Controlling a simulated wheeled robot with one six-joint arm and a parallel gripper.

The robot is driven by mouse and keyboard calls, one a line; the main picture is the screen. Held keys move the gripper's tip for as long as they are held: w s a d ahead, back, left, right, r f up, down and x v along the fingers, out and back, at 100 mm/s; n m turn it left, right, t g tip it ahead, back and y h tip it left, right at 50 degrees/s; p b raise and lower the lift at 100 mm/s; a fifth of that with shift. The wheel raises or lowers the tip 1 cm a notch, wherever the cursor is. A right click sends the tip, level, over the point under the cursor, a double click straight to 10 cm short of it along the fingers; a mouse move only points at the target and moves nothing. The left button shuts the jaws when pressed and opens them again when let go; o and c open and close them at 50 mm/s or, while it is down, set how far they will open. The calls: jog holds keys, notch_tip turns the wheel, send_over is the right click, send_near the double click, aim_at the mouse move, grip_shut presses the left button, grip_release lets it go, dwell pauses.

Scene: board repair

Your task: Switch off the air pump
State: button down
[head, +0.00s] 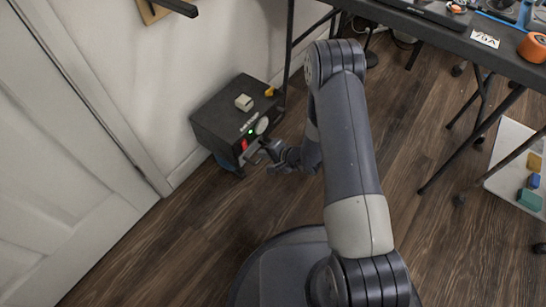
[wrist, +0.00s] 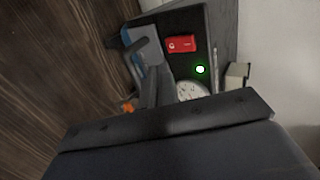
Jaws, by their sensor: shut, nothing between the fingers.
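The air pump (head: 215,112) is a black box on the floor against the wall. Its front face carries a red rocker switch (head: 243,145), a lit green lamp (head: 250,131) and a round white gauge (head: 262,125). In the wrist view the red switch (wrist: 181,44), the green lamp (wrist: 200,69) and the gauge (wrist: 188,91) show clearly. My gripper (head: 258,152) is shut and empty, close in front of the pump's face near the switch. In the wrist view its grey fingers (wrist: 146,50) lie left of the switch. I cannot tell whether they touch the pump.
A small pale block (head: 244,102) and a yellow fitting (head: 270,91) are on the pump's top. A white door (head: 60,180) is at left. A dark table (head: 440,32) with thin legs stands at upper right. A pale board (head: 505,165) with coloured blocks is at right.

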aim_at(245, 146)
jog(key=x, duration=0.2)
jog(key=b+x, duration=0.1)
jog(key=x, duration=0.2)
jog(key=shift+w+a+r+b, duration=0.1)
jog(key=shift+a+r+b, duration=0.1)
jog(key=shift+r+b, duration=0.15)
jog(key=shift+w+a, duration=0.55)
jog(key=shift+a, duration=0.1)
jog(key=shift+w+a, duration=0.1)
jog(key=shift+r+p, duration=0.75)
jog(key=shift+r, duration=0.05)
